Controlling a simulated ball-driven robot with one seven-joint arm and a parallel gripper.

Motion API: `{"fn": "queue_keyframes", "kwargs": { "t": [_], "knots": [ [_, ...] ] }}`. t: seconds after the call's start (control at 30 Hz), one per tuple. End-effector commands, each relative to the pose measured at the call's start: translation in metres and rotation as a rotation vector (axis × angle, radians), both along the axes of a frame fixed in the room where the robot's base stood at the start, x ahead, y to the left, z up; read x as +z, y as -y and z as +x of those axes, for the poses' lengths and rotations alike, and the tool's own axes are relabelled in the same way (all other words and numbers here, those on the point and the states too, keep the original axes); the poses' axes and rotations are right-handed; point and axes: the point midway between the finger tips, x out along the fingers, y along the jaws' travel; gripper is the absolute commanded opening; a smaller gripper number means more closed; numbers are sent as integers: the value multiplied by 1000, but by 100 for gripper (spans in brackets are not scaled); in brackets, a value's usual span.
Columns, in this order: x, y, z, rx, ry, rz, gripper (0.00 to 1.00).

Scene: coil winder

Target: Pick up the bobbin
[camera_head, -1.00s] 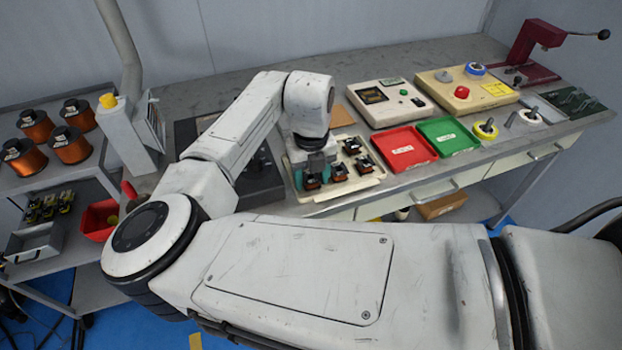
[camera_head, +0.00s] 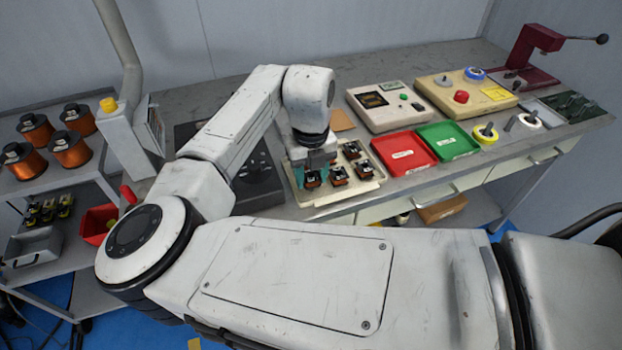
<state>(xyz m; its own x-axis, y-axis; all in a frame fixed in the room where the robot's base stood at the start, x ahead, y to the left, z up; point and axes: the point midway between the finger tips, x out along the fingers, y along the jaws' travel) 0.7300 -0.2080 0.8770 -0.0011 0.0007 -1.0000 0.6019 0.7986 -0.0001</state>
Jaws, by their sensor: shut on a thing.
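My gripper (camera_head: 313,168) points down over the front left of a cream tray (camera_head: 328,197) on the bench. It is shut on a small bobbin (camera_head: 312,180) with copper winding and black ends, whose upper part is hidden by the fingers. I cannot tell if this bobbin is clear of the tray. Similar bobbins sit in the tray to the right: one beside it (camera_head: 338,175), one further right (camera_head: 364,169) and one behind (camera_head: 351,150). The tray's back left is hidden by my arm.
A red tray (camera_head: 404,151) and a green tray (camera_head: 447,141) lie to the right, with two control boxes (camera_head: 390,106) (camera_head: 462,93) behind. A dark machine base (camera_head: 262,185) is close at left. Large copper spools (camera_head: 70,150) stand on the left shelf.

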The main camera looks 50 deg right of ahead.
Motion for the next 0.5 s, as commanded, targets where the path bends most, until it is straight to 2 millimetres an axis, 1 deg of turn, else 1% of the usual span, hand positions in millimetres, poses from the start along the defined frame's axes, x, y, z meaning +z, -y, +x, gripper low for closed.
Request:
{"fn": "queue_keyframes", "kwargs": {
  "t": [0.07,0.17,0.3,0.37,0.4,0.5],
  "knots": [
    [13,0,0,-1,3,-2,14],
    [31,-1,-17,-5,3,-3,14],
    [63,-2,-43,-6,3,-4,14],
    [75,-4,-54,-6,5,-4,14],
    [77,-4,-66,-8,2,-3,14],
    [88,-6,-89,-7,2,-3,14]
  ]
}}
